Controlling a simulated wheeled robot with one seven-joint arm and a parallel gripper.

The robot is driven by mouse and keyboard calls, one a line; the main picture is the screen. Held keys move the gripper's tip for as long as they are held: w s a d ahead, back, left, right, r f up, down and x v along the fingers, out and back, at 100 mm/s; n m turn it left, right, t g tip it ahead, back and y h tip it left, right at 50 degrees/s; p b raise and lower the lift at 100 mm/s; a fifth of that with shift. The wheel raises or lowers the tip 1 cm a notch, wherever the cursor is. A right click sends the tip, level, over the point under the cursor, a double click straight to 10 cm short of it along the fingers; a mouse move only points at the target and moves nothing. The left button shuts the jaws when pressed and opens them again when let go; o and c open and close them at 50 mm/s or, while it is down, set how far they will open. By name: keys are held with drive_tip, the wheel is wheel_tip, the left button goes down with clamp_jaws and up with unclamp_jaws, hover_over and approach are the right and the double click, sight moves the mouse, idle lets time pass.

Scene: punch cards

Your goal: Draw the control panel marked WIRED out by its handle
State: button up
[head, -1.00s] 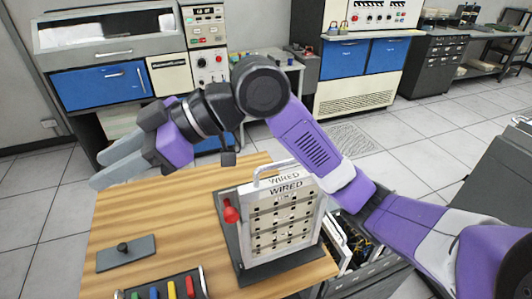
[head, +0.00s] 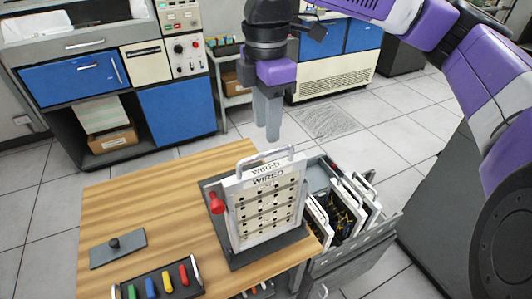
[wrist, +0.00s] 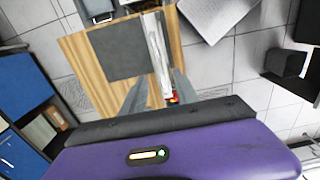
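The white control panel marked WIRED (head: 268,205) stands upright in a dark stand (head: 222,235) on the wooden table, with rows of dark slots on its face. Its pale handle (head: 265,158) arches over the top edge. A red lever (head: 217,203) is at the stand's left side. My gripper (head: 267,138) points down above the handle in the head view, apart from it and empty. In the wrist view my gripper (wrist: 160,82) has its fingers spread, and the panel (wrist: 156,50) shows edge-on in the gap between them.
An open drawer (head: 378,238) at the table's right holds several panels with handles and wiring. A dark plate with a knob (head: 114,246) and a tray of coloured pegs (head: 158,286) lie on the table (head: 140,200). Blue cabinets (head: 175,110) stand behind.

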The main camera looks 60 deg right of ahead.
wheel_tip(320, 180, down, 6)
drive_tip(key=b, duration=0.6)
drive_tip(key=shift+f+b, duration=0.55)
drive_tip(key=shift+f, duration=0.8)
drive_tip(key=shift+c, duration=0.3)
clamp_jaws()
drive_tip(key=shift+r, duration=0.15)
wheel_tip(320, 180, up, 12)
drive_tip(key=p, duration=1.2)
wheel_tip(320, 180, up, 11)
hover_over(266, 154)
drive_tip(key=shift+w+d+r+b, duration=0.1)
drive_tip(key=shift+d+r+b, duration=0.1)
drive_tip(key=shift+b, duration=0.15)
idle(0.9)
idle(0.4)
